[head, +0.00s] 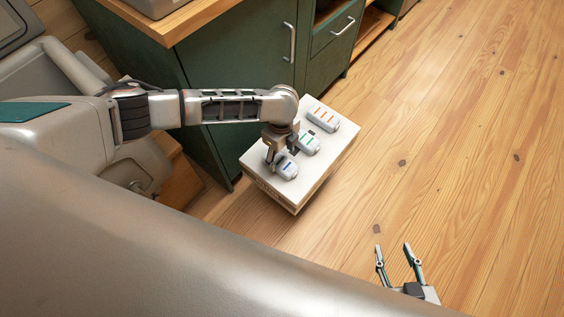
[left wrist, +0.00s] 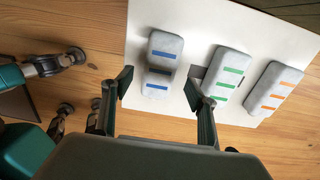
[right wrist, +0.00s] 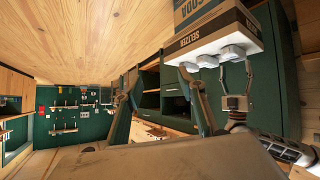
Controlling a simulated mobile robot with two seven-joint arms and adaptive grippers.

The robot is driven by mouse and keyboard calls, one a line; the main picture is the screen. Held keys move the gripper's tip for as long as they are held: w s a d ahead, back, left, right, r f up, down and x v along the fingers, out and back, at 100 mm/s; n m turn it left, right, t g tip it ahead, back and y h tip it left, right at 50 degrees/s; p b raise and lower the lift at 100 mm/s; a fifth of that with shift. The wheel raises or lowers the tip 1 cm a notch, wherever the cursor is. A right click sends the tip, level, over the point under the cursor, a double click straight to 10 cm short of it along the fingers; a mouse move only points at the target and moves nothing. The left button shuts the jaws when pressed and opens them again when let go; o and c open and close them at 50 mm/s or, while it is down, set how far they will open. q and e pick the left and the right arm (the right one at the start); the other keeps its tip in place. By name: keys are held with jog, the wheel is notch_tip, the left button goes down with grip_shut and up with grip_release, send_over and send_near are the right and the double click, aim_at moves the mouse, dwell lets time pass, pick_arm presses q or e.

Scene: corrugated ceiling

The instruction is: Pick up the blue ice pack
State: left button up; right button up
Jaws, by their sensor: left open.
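The blue ice pack (head: 288,169) is a pale grey pack with blue stripes, lying on the near end of a white-topped box (head: 330,155). In the left wrist view, the blue pack (left wrist: 165,48) lies between the spread fingers of my left gripper (left wrist: 160,85). That gripper is open; one finger is left of the pack, the other by the gap to the green-striped pack (left wrist: 229,70). Whether the fingers touch the pack I cannot tell. In the head view, the gripper (head: 273,156) partly hides the pack. My right gripper (head: 393,247) is open and empty over the floor.
The green-striped pack sits close beside the blue one, and the orange-striped pack (head: 322,119) lies at the far end. A green cabinet (head: 235,60) stands just behind the box. The wooden floor (head: 450,130) to the right is clear.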

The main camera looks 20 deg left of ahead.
aim_at(280, 161)
pick_arm(q)
jog(key=f+b, duration=0.1)
jog(key=f, duration=0.1)
jog(key=f+b, duration=0.1)
jog(key=f, duration=0.1)
jog(key=shift+s+a+f, duration=0.15)
jog(key=shift+a+f, duration=0.05)
jog(key=shift+f, duration=0.35)
jog(key=shift+w+r, duration=0.2)
jog(key=c, duration=1.4)
